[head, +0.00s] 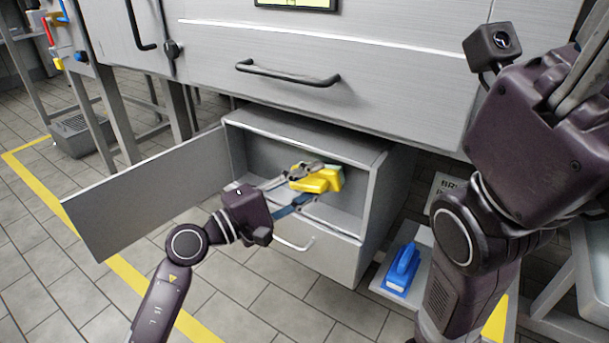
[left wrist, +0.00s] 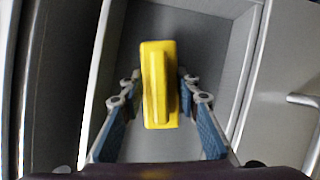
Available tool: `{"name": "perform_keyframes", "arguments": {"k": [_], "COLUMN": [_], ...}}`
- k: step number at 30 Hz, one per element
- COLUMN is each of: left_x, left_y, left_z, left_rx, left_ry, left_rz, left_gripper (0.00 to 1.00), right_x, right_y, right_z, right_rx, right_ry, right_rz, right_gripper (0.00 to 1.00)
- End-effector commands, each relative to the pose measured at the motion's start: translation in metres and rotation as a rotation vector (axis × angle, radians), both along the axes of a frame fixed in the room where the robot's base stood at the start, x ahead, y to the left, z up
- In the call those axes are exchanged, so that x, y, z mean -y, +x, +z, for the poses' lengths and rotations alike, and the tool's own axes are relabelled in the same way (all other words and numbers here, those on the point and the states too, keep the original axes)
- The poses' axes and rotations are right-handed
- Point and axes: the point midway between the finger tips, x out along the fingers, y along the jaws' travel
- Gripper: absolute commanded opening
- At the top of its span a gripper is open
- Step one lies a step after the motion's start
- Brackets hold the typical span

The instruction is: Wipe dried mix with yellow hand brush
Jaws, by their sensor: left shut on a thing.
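The yellow hand brush (head: 320,182) is at the opening of the open cabinet compartment. My left gripper (head: 308,183) reaches in from the left and is shut on it. In the left wrist view the brush (left wrist: 158,85) sits lengthwise between the two fingers (left wrist: 158,88), in front of the grey compartment interior. Part of the brush is hidden by a finger in the head view. My right gripper (head: 585,75) is raised at the upper right edge, partly out of frame, and its fingertips cannot be made out. No dried mix can be made out.
The cabinet door (head: 150,195) stands open to the left. A closed drawer (head: 330,270) lies below the compartment, and a wide drawer (head: 370,75) is above. A blue brush (head: 402,268) sits on a low light surface at the right. Tiled floor is free at the front.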

Motion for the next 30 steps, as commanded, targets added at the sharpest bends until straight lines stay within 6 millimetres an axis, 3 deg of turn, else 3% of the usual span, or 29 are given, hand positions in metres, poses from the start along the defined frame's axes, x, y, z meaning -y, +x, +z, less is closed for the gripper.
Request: {"name": "perform_keyframes", "arguments": {"k": [5,17,30], "left_x": [-0.001,-0.027,-0.032], "left_y": [0.004,0.027,0.03], "left_z": [-0.002,-0.003,0.0], "left_rx": [0.002,0.003,0.003], "left_ry": [0.001,0.001,0.0], "left_rz": [0.002,0.006,0.01], "left_gripper": [0.07,0.07,0.07], "right_x": [0.0,0.0,0.0], "right_y": [0.0,0.001,0.001], "right_z": [-0.008,-0.037,-0.039], "right_rx": [-0.001,-0.001,-0.002], "right_ry": [0.0,0.0,0.0], "right_rz": [0.0,0.0,0.0], "right_gripper": [0.4,0.4,0.4]}}
